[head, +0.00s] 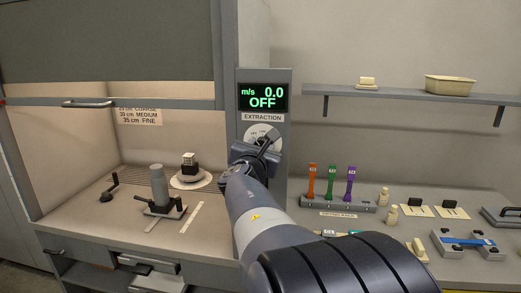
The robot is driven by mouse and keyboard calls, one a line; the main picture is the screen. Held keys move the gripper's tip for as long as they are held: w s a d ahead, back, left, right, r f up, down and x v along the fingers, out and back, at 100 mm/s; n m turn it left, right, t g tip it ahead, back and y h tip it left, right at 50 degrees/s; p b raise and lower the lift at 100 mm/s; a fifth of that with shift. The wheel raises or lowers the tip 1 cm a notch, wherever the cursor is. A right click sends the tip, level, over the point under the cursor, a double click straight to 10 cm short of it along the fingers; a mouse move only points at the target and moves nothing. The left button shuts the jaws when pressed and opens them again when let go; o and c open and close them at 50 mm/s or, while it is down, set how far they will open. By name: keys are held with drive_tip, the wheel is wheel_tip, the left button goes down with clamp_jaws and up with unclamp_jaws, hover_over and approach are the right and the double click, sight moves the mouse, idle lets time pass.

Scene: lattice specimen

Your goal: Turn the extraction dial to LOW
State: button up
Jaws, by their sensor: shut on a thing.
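The extraction dial (260,131) is a round white plate with a dark pointer knob, on a grey panel below the EXTRACTION label. The display (263,97) above it reads m/s 0.0 OFF in green. My gripper (262,145) is at the dial and shut on its knob. My wrist and the gripper hide the lower part of the dial, so the knob's exact setting is hard to read.
A fume hood with a raised sash (110,45) stands at the left, with a cylinder stand (158,188) and a small block on a round plate (190,178) inside. At right, a rack (338,202) holds orange, green and purple tools. A shelf (420,97) hangs above.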

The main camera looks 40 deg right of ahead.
drive_tip(key=shift+f+m+b, duration=0.1)
drive_tip(key=shift+m+b, duration=3.55)
drive_tip(key=shift+m, duration=0.25)
drive_tip(key=o, duration=1)
drive_tip(key=shift+s+a, duration=0.1)
drive_tip(key=b+v, duration=0.1)
drive_tip(key=v, duration=0.9)
drive_tip(key=shift+s+a, duration=0.15)
drive_tip(key=shift+s, duration=0.1)
